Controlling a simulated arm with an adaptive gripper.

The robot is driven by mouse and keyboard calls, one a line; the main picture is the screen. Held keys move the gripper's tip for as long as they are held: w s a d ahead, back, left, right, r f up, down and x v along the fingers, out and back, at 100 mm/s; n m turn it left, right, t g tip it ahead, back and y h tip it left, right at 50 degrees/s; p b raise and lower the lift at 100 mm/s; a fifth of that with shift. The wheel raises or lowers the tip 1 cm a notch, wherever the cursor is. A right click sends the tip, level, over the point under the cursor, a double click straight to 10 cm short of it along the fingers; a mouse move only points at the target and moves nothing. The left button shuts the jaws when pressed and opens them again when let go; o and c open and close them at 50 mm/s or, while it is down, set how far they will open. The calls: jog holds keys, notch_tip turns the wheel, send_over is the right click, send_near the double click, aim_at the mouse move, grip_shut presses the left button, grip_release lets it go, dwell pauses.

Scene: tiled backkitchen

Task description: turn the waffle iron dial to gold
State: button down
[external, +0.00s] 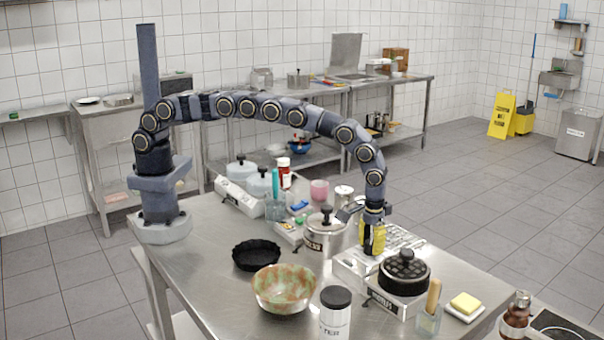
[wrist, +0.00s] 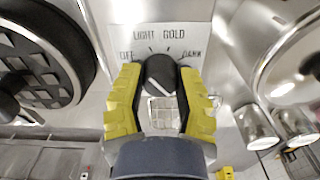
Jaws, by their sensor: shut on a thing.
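The waffle iron (external: 404,272) has a round black gridded lid and sits on the near right of the steel table. Part of its lid (wrist: 35,70) shows at the left of the wrist view. In the wrist view the dial (wrist: 160,72) is a round black knob on a steel panel marked OFF, LIGHT, GOLD and DARK. My gripper (wrist: 161,100) has its yellow fingers shut on the dial, one on each side. Which mark the dial points to is not clear. In the external view my gripper (external: 372,238) points down beside the waffle iron and the dial is hidden.
A lidded steel pot (external: 324,240) stands just left of my gripper. A patterned bowl (external: 284,290), a black fluted dish (external: 256,254) and a white canister (external: 335,315) stand nearer the front. A glass with a wooden-handled tool (external: 430,315) and a yellow block (external: 465,303) are at right.

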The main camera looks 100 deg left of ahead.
aim_at(372, 241)
jog(key=m, duration=0.6)
jog(key=shift+f+m, duration=0.15)
jog(key=shift+m, duration=0.15)
jog(key=m, duration=0.5)
jog(key=shift+m, duration=0.3)
jog(key=c, duration=0.6)
grip_release()
jog(key=shift+c, duration=0.2)
notch_tip(372, 241, up, 12)
